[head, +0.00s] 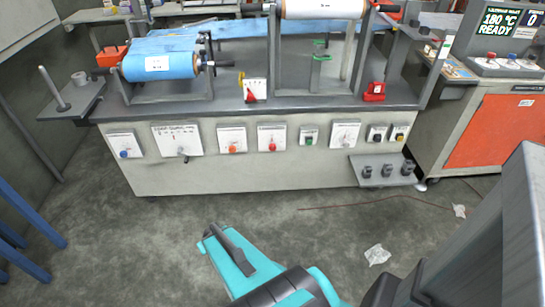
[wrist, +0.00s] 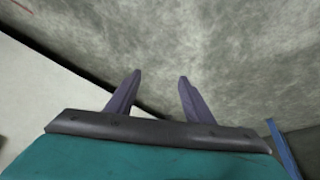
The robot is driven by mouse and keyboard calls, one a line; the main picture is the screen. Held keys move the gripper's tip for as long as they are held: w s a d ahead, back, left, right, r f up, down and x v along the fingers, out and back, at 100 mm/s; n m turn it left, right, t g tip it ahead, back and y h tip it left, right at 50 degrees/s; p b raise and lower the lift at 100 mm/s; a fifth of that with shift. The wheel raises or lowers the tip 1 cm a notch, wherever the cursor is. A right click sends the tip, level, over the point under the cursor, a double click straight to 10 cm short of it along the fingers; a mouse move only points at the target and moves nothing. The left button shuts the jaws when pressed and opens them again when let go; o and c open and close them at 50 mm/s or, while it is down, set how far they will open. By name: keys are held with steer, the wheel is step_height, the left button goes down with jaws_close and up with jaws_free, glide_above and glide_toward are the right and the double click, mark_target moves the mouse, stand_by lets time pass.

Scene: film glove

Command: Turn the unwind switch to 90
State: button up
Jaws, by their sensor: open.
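A row of switch panels runs along the pale front of the film machine (head: 240,178) in the head view. From the left they are a blue knob (head: 123,153), a wide lettered panel (head: 170,133) with a grey knob (head: 184,153), an orange knob (head: 232,149), a red knob (head: 271,147), a green one, a grey-knobbed one, then black and yellow ones. Their labels are too small to read, so I cannot tell which is the unwind switch. My gripper (wrist: 160,82) is open and empty in the wrist view, over bare floor, well apart from the panels.
A blue film roll (head: 158,66) sits on top of the machine. A small shelf (head: 384,180) juts from its lower right front. An orange-fronted cabinet (head: 490,130) stands at right. Blue legs (head: 30,228) stand at left.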

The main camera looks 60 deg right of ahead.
steer(key=w+d+r+m+t+h+b, duration=0.1)
steer(key=d+r+t+h+b, duration=0.15)
steer(key=d, duration=0.75)
steer(key=w+d+r+m+t+h+b, duration=0.1)
steer(key=d+r+t+h+b, duration=0.15)
steer(key=d, duration=0.65)
steer(key=s+d+r+m+h+b, duration=0.1)
steer(key=s+d+r+h+b, duration=0.1)
steer(key=s+d+r, duration=0.3)
steer(key=s+d+r+m+t+h+b, duration=0.1)
steer(key=s+d+r+h, duration=0.4)
steer(key=d, duration=0.5)
steer(key=shift+d+r+t+b, duration=0.3)
steer(key=shift+d+r+b, duration=0.1)
steer(key=shift+r, duration=0.55)
steer(key=shift+w+d+f+b, duration=0.1)
steer(key=shift+d+f+b, duration=0.1)
steer(key=shift+b, duration=0.25)
steer(key=b+x, duration=0.5)
steer(key=b, duration=0.3)
steer(key=shift+d, duration=0.15)
